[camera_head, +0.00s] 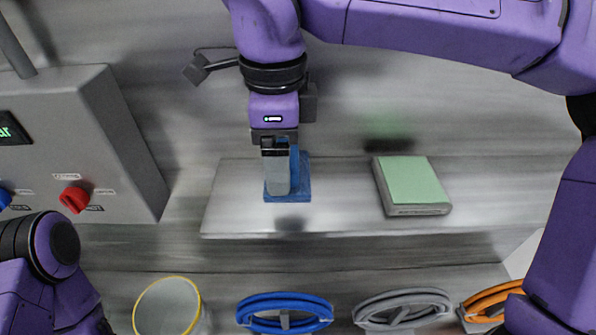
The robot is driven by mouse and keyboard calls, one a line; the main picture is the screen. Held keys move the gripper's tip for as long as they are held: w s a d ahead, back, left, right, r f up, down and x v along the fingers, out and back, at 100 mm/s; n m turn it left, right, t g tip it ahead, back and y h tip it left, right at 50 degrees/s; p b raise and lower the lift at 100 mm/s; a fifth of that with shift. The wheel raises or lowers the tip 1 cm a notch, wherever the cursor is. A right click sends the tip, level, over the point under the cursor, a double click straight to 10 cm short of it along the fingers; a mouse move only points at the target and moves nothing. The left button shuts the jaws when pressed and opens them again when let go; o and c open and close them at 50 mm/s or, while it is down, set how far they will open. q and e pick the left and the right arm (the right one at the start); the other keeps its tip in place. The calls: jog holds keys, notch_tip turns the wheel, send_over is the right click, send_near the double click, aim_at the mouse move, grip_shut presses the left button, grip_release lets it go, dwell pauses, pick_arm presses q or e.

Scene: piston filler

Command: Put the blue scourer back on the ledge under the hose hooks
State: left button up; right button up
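The blue scourer (302,190) has a flat blue base and an upright part. It shows over the left half of the pale ledge (340,225); I cannot tell whether its base touches the ledge. My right gripper (279,172), on the arm that crosses from the right, points down at the scourer. A grey finger lies in front of the scourer's upright part and looks closed on it; the far finger is hidden. My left arm shows at the lower left, but its gripper is out of view.
A green-topped grey block (412,182) sits on the ledge to the right, with clear ledge between. Below hang blue (285,312), grey (403,306) and orange (488,300) hoses. A yellow-rimmed container (168,308) and a control box (110,150) with a red knob are at left.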

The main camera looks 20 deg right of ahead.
jog(key=w+f, duration=0.1)
jog(key=w+d+f, duration=0.1)
jog(key=f, duration=0.1)
jog(key=w+d+f, duration=0.1)
jog(key=shift+w+d+f+p, duration=0.2)
jog(key=shift+w+d+p, duration=0.05)
jog(key=shift+w+p, duration=0.1)
jog(key=f, duration=0.2)
jog(key=shift+s+d+f, duration=0.15)
jog(key=shift+s+f, duration=0.15)
jog(key=shift+s, duration=0.1)
jog(key=shift+s+d+f, duration=0.1)
jog(key=shift+s+f, duration=0.1)
jog(key=shift+f, duration=0.1)
jog(key=shift+w+f, duration=0.15)
jog(key=shift+w, duration=0.15)
jog(key=o, duration=1.1)
jog(key=shift+s, duration=0.2)
notch_tip(320, 180, up, 12)
jog(key=shift+w+r, duration=0.1)
jog(key=shift+r, duration=0.05)
